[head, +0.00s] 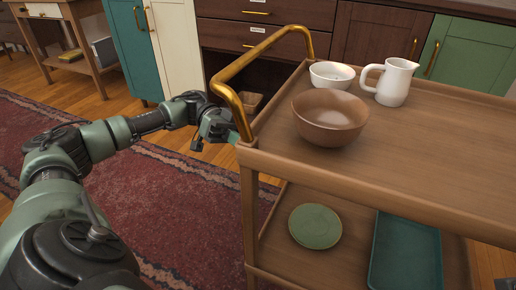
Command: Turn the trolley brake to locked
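The wooden trolley (430,165) stands on the right of the head view, with a brass push handle (228,96) along its left end. My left gripper (222,130) is at that left end, close to the lower part of the handle and the upper tray's corner. Its fingers are small and partly overlapped by the handle, so I cannot tell whether they touch the trolley or hold anything. I cannot make out a brake lever clearly, nor its position. My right gripper is not in view.
On the upper tray are a brown bowl (329,117), a white bowl (332,75) and a white jug (393,82). The lower shelf holds a green plate (314,226) and a teal tray (405,255). Cabinets (275,40) stand behind. A red rug (185,205) covers the floor.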

